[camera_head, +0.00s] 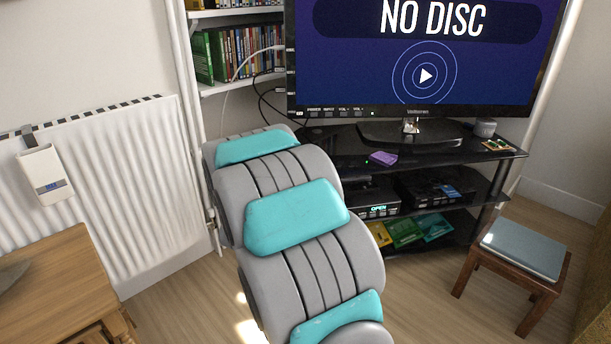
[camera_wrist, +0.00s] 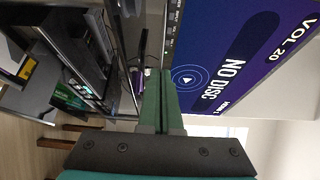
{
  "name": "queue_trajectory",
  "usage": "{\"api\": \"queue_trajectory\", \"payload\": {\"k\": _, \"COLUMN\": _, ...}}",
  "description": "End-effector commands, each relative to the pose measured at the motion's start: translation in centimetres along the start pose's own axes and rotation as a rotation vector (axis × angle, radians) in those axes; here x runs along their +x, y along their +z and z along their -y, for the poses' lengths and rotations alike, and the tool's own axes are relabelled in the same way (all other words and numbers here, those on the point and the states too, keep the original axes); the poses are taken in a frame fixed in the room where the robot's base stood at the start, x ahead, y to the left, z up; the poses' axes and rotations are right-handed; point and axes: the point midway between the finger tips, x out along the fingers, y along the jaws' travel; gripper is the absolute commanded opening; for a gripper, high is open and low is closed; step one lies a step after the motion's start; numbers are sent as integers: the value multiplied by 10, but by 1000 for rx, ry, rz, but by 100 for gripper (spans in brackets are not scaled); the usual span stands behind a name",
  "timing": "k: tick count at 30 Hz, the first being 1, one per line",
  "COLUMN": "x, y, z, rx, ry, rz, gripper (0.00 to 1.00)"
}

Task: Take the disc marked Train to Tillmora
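No label reading Train to Tillmora can be made out in either view. Disc cases with unreadable spines stand in a row on the wall shelf (camera_head: 240,50). A purple case (camera_head: 383,158) lies on the top of the black TV stand (camera_head: 470,150); a purple patch shows beside my fingers in the wrist view (camera_wrist: 137,78). Yellow (camera_head: 376,234), green (camera_head: 405,230) and teal (camera_head: 434,226) cases lie on its bottom shelf. My gripper (camera_wrist: 161,74) has its green fingers together, with nothing visible between them; my arm hides it in the head view.
The TV (camera_head: 420,50) shows NO DISC. A player (camera_head: 378,210) on the middle shelf displays OPEN. A stool with a blue cushion (camera_head: 524,249) stands at right. A wooden table (camera_head: 60,285) and a radiator (camera_head: 150,190) are at left.

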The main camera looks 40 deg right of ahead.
Motion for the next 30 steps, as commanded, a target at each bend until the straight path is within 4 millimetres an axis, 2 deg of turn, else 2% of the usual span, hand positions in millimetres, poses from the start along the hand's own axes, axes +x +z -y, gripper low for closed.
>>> {"api": "queue_trajectory", "payload": {"k": 13, "x": -8, "y": -6, "z": -4, "rx": -6, "ry": -2, "rz": 12, "gripper": 0}}
{"api": "queue_trajectory", "payload": {"k": 30, "x": -27, "y": -30, "z": -1, "rx": 3, "ry": -2, "rz": -5, "gripper": 0}}
